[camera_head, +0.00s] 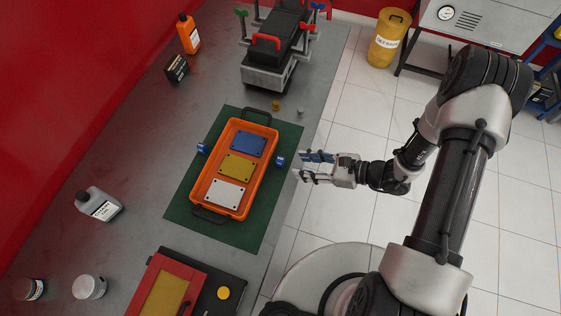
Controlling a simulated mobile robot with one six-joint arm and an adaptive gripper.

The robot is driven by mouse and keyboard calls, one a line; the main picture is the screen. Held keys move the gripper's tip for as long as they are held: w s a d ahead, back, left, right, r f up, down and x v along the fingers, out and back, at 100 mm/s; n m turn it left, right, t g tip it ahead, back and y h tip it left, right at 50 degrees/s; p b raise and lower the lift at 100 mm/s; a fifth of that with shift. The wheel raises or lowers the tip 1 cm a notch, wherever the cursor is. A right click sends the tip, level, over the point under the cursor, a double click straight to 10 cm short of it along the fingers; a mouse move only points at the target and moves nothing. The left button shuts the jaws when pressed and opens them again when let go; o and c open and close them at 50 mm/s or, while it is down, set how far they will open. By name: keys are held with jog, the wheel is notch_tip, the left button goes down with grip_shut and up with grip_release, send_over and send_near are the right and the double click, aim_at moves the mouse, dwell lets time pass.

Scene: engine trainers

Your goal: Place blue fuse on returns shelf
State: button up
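Two small blue pieces sit beside an orange tray (196,199): one blue piece (202,149) at its left side and one blue piece (280,161) at its right side. Either may be the blue fuse; they are too small to tell. The tray holds a blue plate (248,144), a yellow plate and a white plate. My gripper (302,168) is just right of the bench edge, pointing left, its fingers apart with a gap between them. It is right of the right-hand blue piece and apart from it. No shelf is clearly marked as the returns shelf.
A green mat (240,234) lies under the tray. An engine block (275,45) stands behind it, with two small parts in front. Bottles and jars stand left, a red-framed box (165,285) in front. A yellow bin (389,40) and blue rack (543,47) stand beyond open floor.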

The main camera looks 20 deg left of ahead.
aim_at(284, 160)
jog(key=shift+w+r+b+x, duration=0.15)
jog(key=shift+b+x, duration=0.3)
jog(key=shift+x, duration=1.35)
jog(key=shift+w+r+b+x, duration=0.15)
jog(key=shift+b+x, duration=0.25)
jog(key=shift+x, duration=1.35)
jog(key=shift+a, duration=0.1)
grip_shut()
jog(key=shift+r, duration=0.1)
